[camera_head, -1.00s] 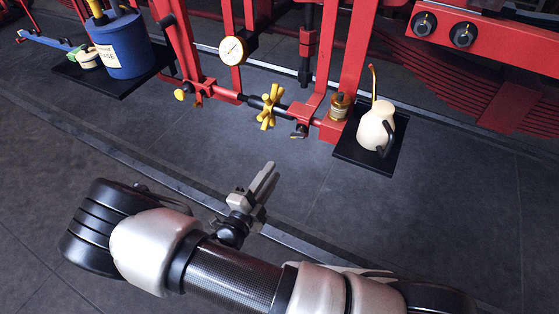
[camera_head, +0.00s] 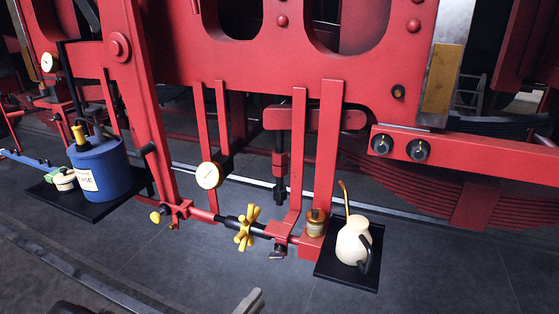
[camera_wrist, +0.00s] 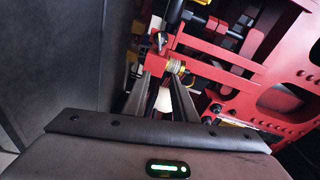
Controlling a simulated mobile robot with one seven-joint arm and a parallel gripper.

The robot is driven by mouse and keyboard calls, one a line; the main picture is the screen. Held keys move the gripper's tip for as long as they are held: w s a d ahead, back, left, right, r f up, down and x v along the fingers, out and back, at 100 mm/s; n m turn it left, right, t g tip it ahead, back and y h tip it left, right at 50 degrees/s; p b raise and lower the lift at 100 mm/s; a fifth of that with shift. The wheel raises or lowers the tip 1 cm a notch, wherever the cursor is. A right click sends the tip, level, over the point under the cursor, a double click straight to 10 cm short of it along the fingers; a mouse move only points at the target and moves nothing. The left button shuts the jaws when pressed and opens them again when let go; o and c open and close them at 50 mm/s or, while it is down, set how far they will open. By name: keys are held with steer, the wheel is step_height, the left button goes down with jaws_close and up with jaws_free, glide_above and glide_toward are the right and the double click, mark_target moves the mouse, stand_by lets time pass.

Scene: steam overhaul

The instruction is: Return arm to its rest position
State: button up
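My gripper (camera_head: 250,302) shows only as a grey fingertip at the bottom edge of the head view; the rest of my arm is mostly out of that picture. In the wrist view my gripper (camera_wrist: 162,78) has two dark fingers with a gap between them, and it looks open and empty. A pale shape, seemingly the cream oil can, shows beyond the gap.
A red steel frame with a dial gauge (camera_head: 209,175) and yellow handwheel (camera_head: 246,228) fills the space ahead. The cream oil can (camera_head: 352,242) stands on a black mat (camera_head: 335,268) at right. A blue drum (camera_head: 101,170) stands at left. Dark floor in front is clear.

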steer(key=s+d+r+m+g+h+p, duration=0.1)
steer(key=s+d+r+m+g+p, duration=0.1)
steer(key=d+r+m+g, duration=0.85)
steer(key=s+d+r+m+g+p, duration=0.1)
steer(key=s+d+r+m+g, duration=0.15)
steer(key=d+r+m, duration=0.85)
steer(key=s+r+m+t+y+p, duration=0.1)
steer(key=s+r+m+y, duration=0.3)
steer(key=r+m, duration=0.4)
steer(key=s+r+m+t+y+p, duration=0.2)
steer(key=s+r+m+y, duration=0.3)
steer(key=m, duration=1.6)
step_height(320, 180, up, 3)
steer(key=shift+s+f+p, duration=0.1)
steer(key=shift+s+p, duration=0.05)
steer(key=shift+p, duration=0.2)
